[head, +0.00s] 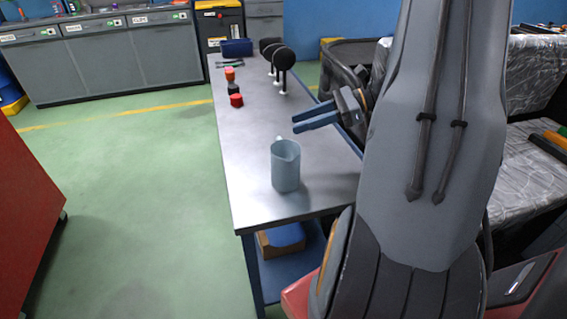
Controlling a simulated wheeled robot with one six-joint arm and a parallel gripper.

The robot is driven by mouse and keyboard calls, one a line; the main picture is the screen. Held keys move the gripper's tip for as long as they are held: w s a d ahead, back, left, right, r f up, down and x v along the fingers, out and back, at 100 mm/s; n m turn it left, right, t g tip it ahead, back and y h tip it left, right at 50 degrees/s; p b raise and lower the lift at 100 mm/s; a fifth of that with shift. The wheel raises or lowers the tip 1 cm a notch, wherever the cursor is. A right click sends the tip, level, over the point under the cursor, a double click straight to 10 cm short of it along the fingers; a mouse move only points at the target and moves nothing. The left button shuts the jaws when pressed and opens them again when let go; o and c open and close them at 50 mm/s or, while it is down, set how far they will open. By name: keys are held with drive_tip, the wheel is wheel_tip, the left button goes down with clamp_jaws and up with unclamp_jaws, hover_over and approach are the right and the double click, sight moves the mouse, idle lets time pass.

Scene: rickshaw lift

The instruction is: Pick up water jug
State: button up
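The water jug (286,168) is a pale blue-grey, open-topped pitcher with a spout. It stands upright on the near part of the metal-topped table (252,196). My gripper (296,124) is above the table, up and to the right of the jug in the head view, with its blue fingers pointing left. The fingers are apart with a gap between them, and nothing shows between them. The gripper and the jug do not touch. My arm hides the right side of the table and part of what lies behind it.
Red and black small items (235,93) stand farther back on the table, with black round-headed objects (283,62) to their right. A dark blue box (236,48) sits at the far end. A red cabinet (25,215) is at left. Green floor is clear between cabinet and table.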

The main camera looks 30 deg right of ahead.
sight(279, 145)
wheel_tip(279, 145, down, 5)
drive_tip(key=shift+a+f, duration=0.1)
drive_tip(key=shift+p+x, duration=0.3)
drive_tip(key=shift+x, duration=0.65)
drive_tip(key=shift+p+x, duration=0.45)
drive_tip(key=shift+x, duration=2.3)
clamp_jaws()
